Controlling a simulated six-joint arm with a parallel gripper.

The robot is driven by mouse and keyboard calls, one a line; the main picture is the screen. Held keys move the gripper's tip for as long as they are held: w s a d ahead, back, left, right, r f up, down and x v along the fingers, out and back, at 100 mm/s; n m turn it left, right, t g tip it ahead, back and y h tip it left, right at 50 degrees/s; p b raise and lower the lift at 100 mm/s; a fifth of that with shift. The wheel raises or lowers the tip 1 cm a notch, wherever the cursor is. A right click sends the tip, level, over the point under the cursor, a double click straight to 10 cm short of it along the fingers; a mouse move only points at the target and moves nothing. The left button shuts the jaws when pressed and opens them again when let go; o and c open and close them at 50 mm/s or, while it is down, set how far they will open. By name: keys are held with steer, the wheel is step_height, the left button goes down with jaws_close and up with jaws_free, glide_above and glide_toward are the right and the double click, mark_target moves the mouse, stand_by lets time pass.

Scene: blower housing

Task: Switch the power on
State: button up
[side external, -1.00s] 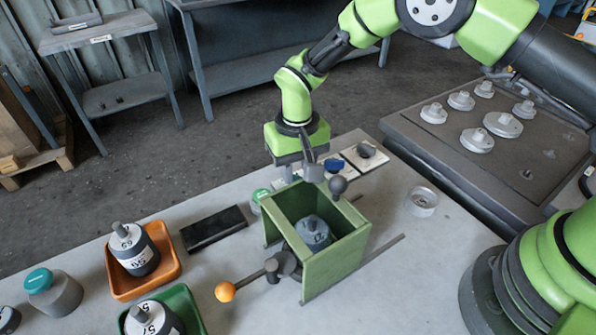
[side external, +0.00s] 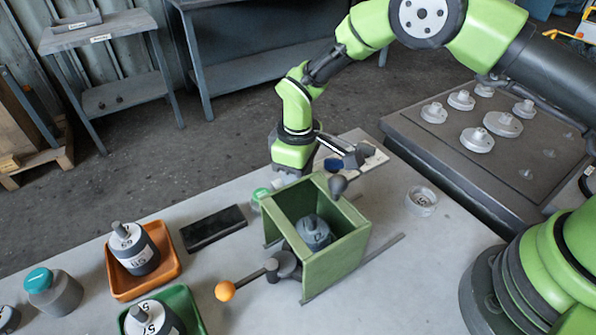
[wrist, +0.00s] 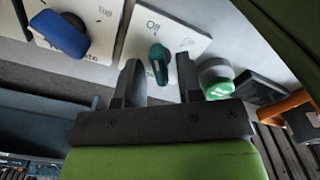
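A teal knob (wrist: 158,62) sits on a white plate (wrist: 190,38) marked "Off" in the wrist view. It stands between the two fingertips of my gripper (wrist: 160,66). The fingers are open, with a visible gap on each side of the knob. In the side view my gripper is behind the green housing (side external: 335,255), and its fingers and the teal knob are hidden there. A blue knob (wrist: 60,35) on a separate white plate is to the left in the wrist view. Its lettering is too unclear to read.
A green-topped piece (wrist: 217,80) is close right of my fingers. The open housing holds a grey weight (side external: 314,232); an orange-balled lever (side external: 226,291) sticks out in front. A black block (side external: 213,228), an orange tray (side external: 172,272) and a green tray (side external: 192,305) lie left.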

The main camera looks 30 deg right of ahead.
jaws_close()
steer(key=m, duration=0.4)
steer(key=shift+m, duration=0.6)
steer(key=c, duration=0.5)
jaws_free()
steer(key=shift+a+m, duration=0.1)
steer(key=shift+m, duration=1.1)
steer(key=shift+c, duration=0.2)
steer(key=shift+m, duration=1)
steer(key=shift+a, duration=0.1)
steer(key=m, duration=0.4)
steer(key=shift+m, duration=0.4)
